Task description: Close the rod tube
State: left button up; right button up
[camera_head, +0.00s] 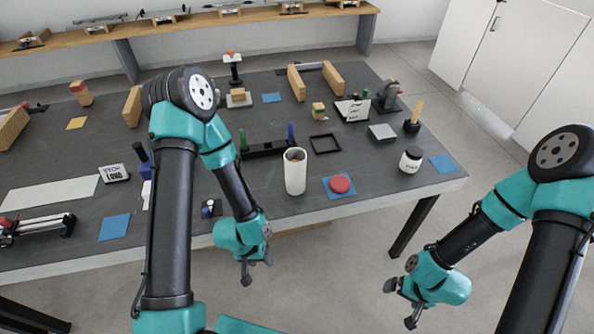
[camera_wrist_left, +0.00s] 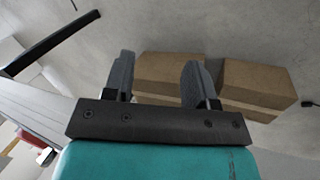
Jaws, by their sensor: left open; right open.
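A white upright tube (camera_head: 295,172) stands near the table's front edge in the head view. Its top shows a dark opening, and I cannot see inside. A black rack (camera_head: 265,149) behind it holds a green rod (camera_head: 243,140) and a blue rod (camera_head: 290,134). My left gripper (camera_head: 257,272) is open and empty in front of the table, below and left of the tube. Its spread fingers also show in the left wrist view (camera_wrist_left: 158,82). My right gripper (camera_head: 400,304) is open and empty, off the table at the lower right.
A red disc (camera_head: 340,184) on a blue mat sits right of the tube. A white jar with a black lid (camera_head: 411,160) stands near the right corner. A black square frame (camera_head: 325,144) lies behind. Cardboard boxes (camera_wrist_left: 170,73) show beyond the left fingers in the wrist view.

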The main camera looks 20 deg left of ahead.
pick_arm(q)
jog(key=shift+o, duration=0.4)
jog(key=o, duration=0.8)
